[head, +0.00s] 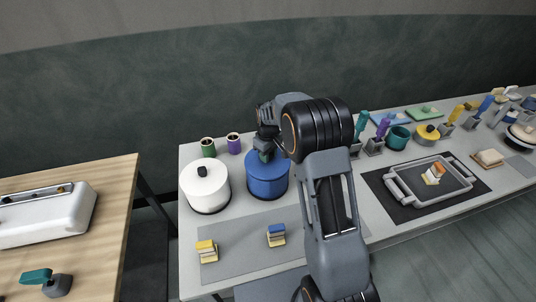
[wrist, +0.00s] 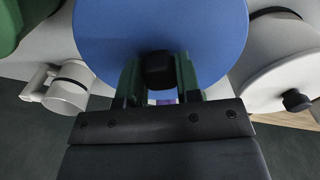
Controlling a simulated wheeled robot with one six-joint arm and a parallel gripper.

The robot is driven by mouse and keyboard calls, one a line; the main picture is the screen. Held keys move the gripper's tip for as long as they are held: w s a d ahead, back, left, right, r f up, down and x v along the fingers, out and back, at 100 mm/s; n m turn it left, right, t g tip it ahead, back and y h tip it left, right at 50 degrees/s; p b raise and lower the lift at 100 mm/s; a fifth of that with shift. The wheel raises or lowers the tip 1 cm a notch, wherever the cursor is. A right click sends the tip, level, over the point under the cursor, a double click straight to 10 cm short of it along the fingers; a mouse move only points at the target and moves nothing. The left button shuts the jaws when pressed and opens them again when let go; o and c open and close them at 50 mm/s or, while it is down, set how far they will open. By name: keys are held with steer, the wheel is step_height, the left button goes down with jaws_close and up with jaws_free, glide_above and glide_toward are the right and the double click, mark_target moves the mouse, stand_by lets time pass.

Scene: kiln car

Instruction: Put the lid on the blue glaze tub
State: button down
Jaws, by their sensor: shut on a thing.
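The blue glaze tub (head: 267,183) stands on the grey table, right of a white lidded tub (head: 206,190). My gripper (head: 265,155) is over the blue tub's top. In the wrist view, the blue lid (wrist: 160,25) is a wide disc with a black knob (wrist: 159,70). My gripper (wrist: 159,78) is shut on this knob, one green finger on each side. In the head view the lid is at the tub's top, partly hidden by my gripper. I cannot tell whether it rests fully on the rim.
Two small stacks of yellow and blue blocks, the left (head: 207,251) and right (head: 276,235), lie in front on a grey mat (head: 235,259). A grey tray (head: 432,201) is at right.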

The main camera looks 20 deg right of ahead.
steer(key=shift+f+b, duration=0.35)
steer(key=shift+f, duration=0.15)
steer(key=c, duration=0.7)
jaws_free()
steer(key=shift+c, duration=0.2)
steer(key=shift+r, duration=0.25)
steer(key=shift+r+p, duration=2.65)
steer(key=shift+r, duration=1.15)
